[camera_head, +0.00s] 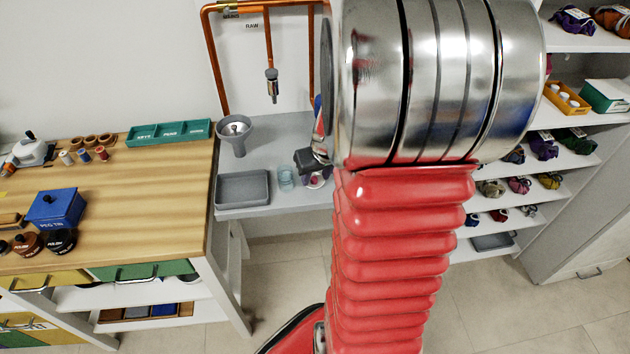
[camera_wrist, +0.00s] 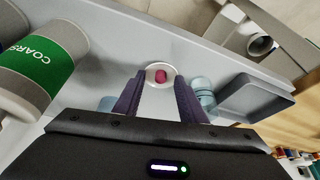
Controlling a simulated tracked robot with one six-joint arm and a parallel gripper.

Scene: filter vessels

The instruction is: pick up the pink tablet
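The pink tablet (camera_wrist: 161,76) lies in a small round whitish dish (camera_wrist: 150,69) on the grey bench in the wrist view. In the head view a small pink spot (camera_head: 314,181) shows in the dish below my gripper (camera_head: 312,163). In the wrist view my gripper (camera_wrist: 159,84) is open, its two dark fingers pointing toward the dish. The tablet shows between the fingertips, with nothing held. How far the fingertips are above the dish I cannot tell.
A bluish glass (camera_head: 286,178) and a grey tray (camera_head: 243,188) stand left of the dish in the head view. A grey funnel (camera_head: 235,130) stands behind the tray. A canister (camera_wrist: 40,65) with a green COARSE label stands at left in the wrist view.

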